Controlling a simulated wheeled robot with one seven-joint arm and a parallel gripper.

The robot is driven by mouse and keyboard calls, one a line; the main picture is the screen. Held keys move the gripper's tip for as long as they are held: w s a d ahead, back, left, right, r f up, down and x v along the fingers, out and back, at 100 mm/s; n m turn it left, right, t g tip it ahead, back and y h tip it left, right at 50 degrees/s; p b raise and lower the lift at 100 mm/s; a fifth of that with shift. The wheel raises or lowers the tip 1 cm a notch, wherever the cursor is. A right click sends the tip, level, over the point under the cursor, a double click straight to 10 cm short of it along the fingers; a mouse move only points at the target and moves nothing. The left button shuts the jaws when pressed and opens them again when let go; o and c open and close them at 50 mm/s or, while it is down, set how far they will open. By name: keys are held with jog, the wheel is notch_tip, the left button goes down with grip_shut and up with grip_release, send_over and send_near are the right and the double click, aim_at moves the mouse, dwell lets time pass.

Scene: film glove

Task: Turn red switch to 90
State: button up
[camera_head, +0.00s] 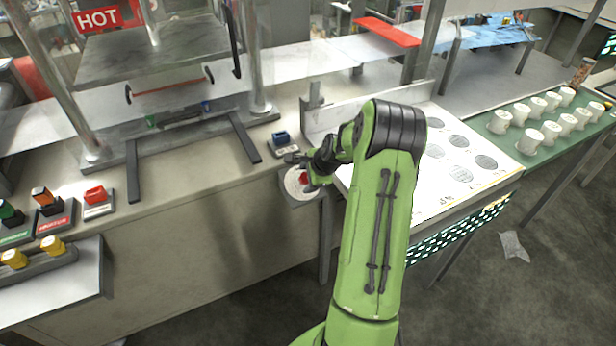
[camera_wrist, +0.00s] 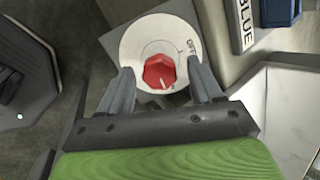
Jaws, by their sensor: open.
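The red switch (camera_wrist: 160,72) is a knob with a white pointer line, set in the middle of a round white dial (camera_wrist: 186,31). In the wrist view, lettering that looks like "OFF" shows at the dial's upper right. The pointer line runs toward the lower part of the dial. In the head view the red switch (camera_head: 304,177) shows beside my gripper (camera_head: 303,171), on the dial (camera_head: 291,186) at the bench's front edge. My gripper (camera_wrist: 163,80) is open, with one finger on each side of the knob. I cannot tell whether the fingers touch it.
A blue switch (camera_head: 281,138) sits just behind the dial; a "BLUE" label (camera_wrist: 243,22) shows in the wrist view. A red switch block (camera_head: 96,195) stands farther left. A white panel (camera_head: 425,185) lies to the right, with white cups (camera_head: 498,121) beyond it.

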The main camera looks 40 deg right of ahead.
jog(key=p+v, duration=0.3)
jog(key=v, duration=1.2)
jog(key=shift+s+r, duration=0.25)
jog(key=shift+r, duration=0.05)
jog(key=s+a+r+n+p, duration=0.1)
jog(key=a+r+n, duration=0.3)
jog(key=a, duration=0.3)
jog(key=s+a+r+n+g, duration=0.1)
jog(key=a+r+n, duration=0.2)
jog(key=a+n, duration=0.3)
jog(key=s+a+r+n+p, duration=0.1)
jog(key=s+a+r+n, duration=0.2)
jog(key=a, duration=0.5)
jog(key=s+a+r+n, duration=0.2)
jog(key=s+a+n, duration=0.6)
jog(key=s+n, duration=0.2)
jog(key=shift+s+a+r+n+p, duration=0.3)
jog(key=shift+s+r+p, duration=0.1)
jog(key=shift+s, duration=0.45)
